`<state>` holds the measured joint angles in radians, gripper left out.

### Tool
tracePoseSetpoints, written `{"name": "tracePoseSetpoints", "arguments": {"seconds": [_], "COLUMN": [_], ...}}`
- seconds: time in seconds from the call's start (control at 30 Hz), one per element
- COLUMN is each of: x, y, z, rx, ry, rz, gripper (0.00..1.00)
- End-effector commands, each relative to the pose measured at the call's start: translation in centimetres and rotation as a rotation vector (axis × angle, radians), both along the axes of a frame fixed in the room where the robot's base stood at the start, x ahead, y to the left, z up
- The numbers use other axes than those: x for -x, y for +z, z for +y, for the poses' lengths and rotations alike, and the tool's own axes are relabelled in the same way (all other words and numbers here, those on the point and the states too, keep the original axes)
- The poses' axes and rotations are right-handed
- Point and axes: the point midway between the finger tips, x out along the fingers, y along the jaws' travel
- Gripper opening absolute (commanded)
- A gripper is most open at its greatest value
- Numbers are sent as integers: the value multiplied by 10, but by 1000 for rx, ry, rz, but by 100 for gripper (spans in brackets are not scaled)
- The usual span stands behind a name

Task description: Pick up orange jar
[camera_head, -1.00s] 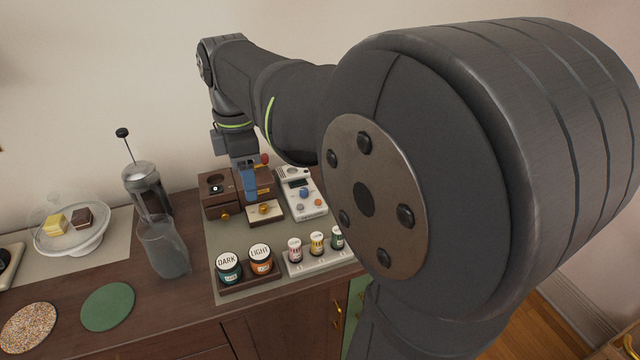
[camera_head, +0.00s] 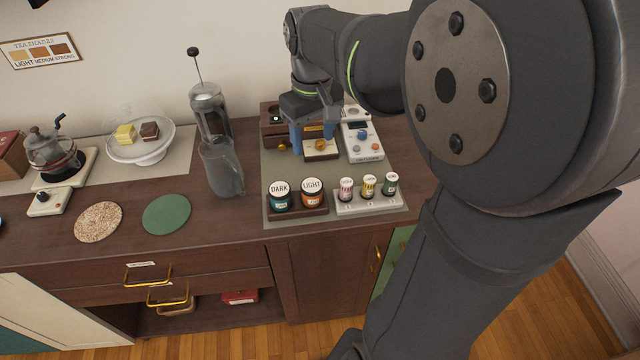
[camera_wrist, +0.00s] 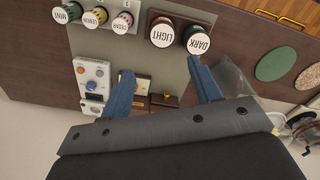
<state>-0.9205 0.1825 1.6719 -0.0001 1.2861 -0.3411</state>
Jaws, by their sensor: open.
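The orange jar (camera_head: 312,194) with a white lid marked LIGHT stands upright in a dark wooden holder (camera_head: 298,211) near the counter's front edge. A teal jar (camera_head: 279,197) marked DARK stands just left of it. In the wrist view the orange jar (camera_wrist: 162,33) is at the top centre, with the teal jar (camera_wrist: 196,40) to its right. My gripper (camera_head: 312,146) is open and empty, fingers pointing down, behind and above the jars. In the wrist view its two blue fingers (camera_wrist: 164,90) are spread apart, short of the jars.
A white rack (camera_head: 368,204) with several small labelled jars stands right of the holder. A glass carafe (camera_head: 223,170) and a French press (camera_head: 208,112) stand to the left. Green and speckled coasters are on the left.

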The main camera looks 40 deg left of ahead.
Motion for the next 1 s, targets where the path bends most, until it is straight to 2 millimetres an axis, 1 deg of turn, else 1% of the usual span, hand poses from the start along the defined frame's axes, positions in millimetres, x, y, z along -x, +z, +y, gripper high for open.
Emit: {"name": "tracePoseSetpoints", "arguments": {"seconds": [0.17,0.4,0.5,0.6,0.83,1.0], "x": [1,1,1,1,1,3], "y": [-27,-80,-99,-112,-127,-152], "z": [-1,-1,-1,0,1,5], "rx": [5,5,5,3,3,4], "ry": [-7,-5,-5,-5,-4,-3], "rz": [4,4,4,2,2,2], "gripper": [58,58,58,58,58,58]}}
